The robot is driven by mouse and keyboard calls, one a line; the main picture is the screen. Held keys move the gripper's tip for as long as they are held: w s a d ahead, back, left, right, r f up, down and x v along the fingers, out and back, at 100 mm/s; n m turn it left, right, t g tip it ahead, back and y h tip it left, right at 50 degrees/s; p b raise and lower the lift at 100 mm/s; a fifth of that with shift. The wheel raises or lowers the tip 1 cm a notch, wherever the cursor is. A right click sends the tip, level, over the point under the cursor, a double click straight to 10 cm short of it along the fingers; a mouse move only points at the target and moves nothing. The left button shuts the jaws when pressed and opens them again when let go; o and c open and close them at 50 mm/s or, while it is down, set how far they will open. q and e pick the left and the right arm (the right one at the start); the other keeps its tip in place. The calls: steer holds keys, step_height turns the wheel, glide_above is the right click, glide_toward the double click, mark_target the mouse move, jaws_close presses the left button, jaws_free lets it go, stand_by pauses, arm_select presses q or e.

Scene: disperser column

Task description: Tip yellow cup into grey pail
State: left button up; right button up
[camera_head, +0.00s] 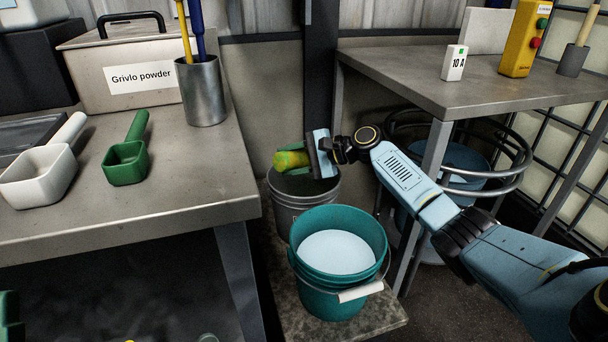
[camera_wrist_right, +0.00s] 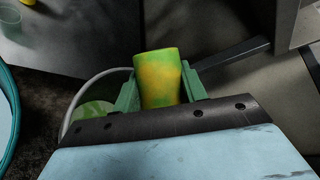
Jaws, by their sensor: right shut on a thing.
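The yellow cup (camera_head: 291,160), smeared with green, lies roughly on its side over the rim of the grey pail (camera_head: 303,207) in the head view. My right gripper (camera_head: 312,157) is shut on the cup; the wrist view shows the cup (camera_wrist_right: 160,78) between its green fingers. I cannot see into the cup's mouth, and no stream shows. The pail stands behind the teal bucket, which hides part of it. A green patch shows inside a pale curved rim in the wrist view. A green piece, likely my left gripper (camera_head: 9,318), shows at the lower left edge, mostly cut off.
A teal bucket (camera_head: 330,309) with pale contents stands in front of the pail. The left bench (camera_head: 190,182) carries a white scoop (camera_head: 38,178), a green scoop (camera_head: 126,164), a steel beaker (camera_head: 202,92) and a labelled box. The right table (camera_head: 440,88) stands close behind my right arm.

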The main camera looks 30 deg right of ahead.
arm_select(q)
steer(key=shift+s+r, duration=0.1)
steer(key=shift+s, duration=0.1)
arm_select(e)
steer(key=shift+w+d+r+m+y, duration=0.1)
steer(key=shift+d+r+m+y, duration=0.25)
steer(key=shift+m+y, duration=0.2)
stand_by(0.4)
arm_select(q)
steer(key=shift+s+a+r+t+b, duration=0.1)
steer(key=shift+s+r+t+b, duration=0.2)
steer(key=shift+t, duration=0.3)
arm_select(e)
steer(key=shift+d+m+y, duration=0.2)
steer(key=shift+m+y, duration=0.05)
steer(key=shift+m, duration=0.1)
stand_by(0.5)
